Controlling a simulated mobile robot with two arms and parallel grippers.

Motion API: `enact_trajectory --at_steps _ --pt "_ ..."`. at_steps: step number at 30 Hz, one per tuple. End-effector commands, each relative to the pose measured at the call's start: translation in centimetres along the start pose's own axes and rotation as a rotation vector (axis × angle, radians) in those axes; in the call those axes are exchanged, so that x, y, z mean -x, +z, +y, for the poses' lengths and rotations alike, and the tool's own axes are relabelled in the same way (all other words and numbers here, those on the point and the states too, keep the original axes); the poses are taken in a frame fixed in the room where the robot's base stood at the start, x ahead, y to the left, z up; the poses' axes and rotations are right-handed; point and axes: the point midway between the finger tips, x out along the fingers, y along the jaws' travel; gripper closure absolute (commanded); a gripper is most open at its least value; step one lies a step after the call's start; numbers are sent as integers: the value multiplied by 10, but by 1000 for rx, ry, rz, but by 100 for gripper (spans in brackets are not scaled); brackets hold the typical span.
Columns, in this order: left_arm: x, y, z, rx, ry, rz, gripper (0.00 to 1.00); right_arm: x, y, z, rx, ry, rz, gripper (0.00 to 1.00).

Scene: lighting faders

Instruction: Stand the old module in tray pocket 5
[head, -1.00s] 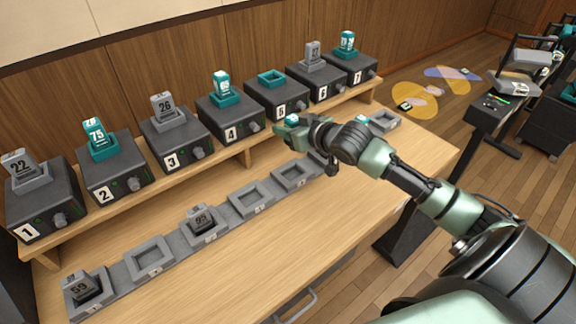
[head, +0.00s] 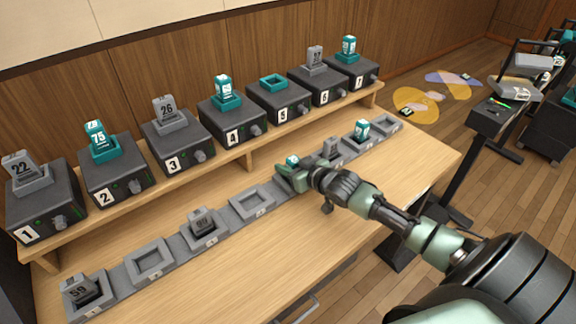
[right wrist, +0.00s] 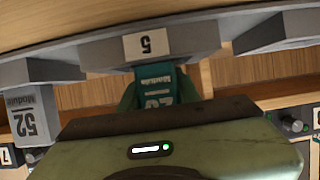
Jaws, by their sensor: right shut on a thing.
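My right gripper (head: 290,176) is shut on a teal module, the old module (head: 292,160), at tray pocket 5. Only the module's top shows above the jaws in the head view. In the right wrist view the teal module (right wrist: 157,82) appears between the jaws, lined up with the pocket labelled 5 (right wrist: 170,50). Its lower end meets the pocket there; I cannot tell whether it is fully seated. My arm hides most of pocket 5 in the head view. My left gripper is not in view.
The tray (head: 222,222) also holds grey modules in pockets 1 (head: 80,288), 3 (head: 200,221) and 6 (head: 330,147), and a teal one in pocket 7 (head: 361,130). Pockets 2, 4 and 8 are empty. Shelf unit 5's teal socket (head: 273,82) is empty.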

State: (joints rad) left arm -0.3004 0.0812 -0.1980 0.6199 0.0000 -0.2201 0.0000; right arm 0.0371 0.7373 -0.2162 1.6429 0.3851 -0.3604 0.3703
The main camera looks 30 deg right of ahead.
Motion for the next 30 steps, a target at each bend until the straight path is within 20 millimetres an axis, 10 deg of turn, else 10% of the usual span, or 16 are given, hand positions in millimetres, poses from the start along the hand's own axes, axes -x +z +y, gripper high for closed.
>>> enact_trajectory --at_steps 6,7,9,20,30 --pt "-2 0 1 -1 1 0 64 -2 4 0 -1 0 0 100" --pt "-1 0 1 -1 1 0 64 -1 3 0 0 1 0 59" --pt "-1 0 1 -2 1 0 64 -1 3 0 0 0 -1 46" --pt "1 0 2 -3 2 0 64 4 0 -1 -1 -1 -2 46" --pt "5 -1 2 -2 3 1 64 65 0 -1 0 -2 -4 46"
